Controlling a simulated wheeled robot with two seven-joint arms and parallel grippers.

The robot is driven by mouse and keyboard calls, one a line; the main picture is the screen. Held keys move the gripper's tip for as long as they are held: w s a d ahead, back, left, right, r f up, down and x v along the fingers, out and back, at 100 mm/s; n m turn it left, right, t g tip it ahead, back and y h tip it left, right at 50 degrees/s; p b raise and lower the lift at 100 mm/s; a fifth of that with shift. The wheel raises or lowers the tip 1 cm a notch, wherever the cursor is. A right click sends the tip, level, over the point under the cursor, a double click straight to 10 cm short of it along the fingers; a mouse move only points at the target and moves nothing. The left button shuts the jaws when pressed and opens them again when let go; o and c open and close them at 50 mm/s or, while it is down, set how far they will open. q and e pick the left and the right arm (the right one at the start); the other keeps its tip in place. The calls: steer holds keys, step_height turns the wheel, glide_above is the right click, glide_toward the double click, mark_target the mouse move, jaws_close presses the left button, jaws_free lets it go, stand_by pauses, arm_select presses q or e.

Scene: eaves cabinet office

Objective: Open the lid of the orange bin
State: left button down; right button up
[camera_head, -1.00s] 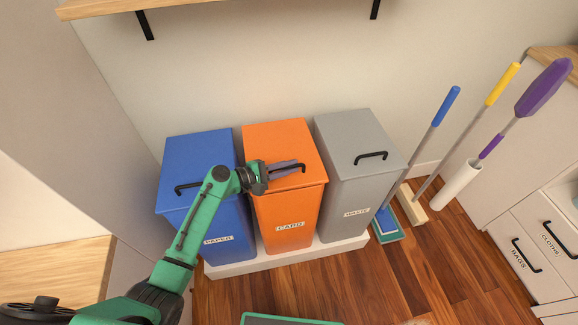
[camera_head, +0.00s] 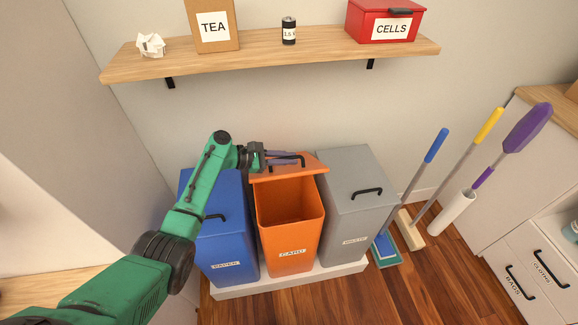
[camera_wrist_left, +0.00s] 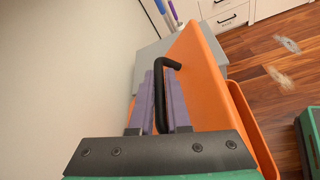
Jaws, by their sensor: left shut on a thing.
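The orange bin (camera_head: 288,229), labelled CARD, stands between the blue and grey bins. Its lid (camera_head: 308,167) is tilted up at the front, and the empty-looking inside of the bin shows below it. My left gripper (camera_head: 287,160) is shut on the lid's black handle (camera_head: 301,160). In the left wrist view the purple-grey fingers (camera_wrist_left: 160,101) lie around the black handle (camera_wrist_left: 163,85), with the raised orange lid (camera_wrist_left: 203,85) beside them. The bin's rim (camera_wrist_left: 252,130) shows below the lid. My right gripper is not in view.
The blue bin (camera_head: 228,245) and grey bin (camera_head: 352,215) stand close on either side, lids shut. A wooden shelf (camera_head: 270,48) above holds a TEA box (camera_head: 213,27) and a red CELLS box (camera_head: 385,22). Mops and a duster (camera_head: 525,128) lean at the right.

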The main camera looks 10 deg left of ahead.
arm_select(q)
steer(key=shift+w+r, duration=0.15)
steer(key=c, duration=1.2)
jaws_free()
steer(key=shift+o, duration=0.2)
steer(key=shift+a, duration=0.15)
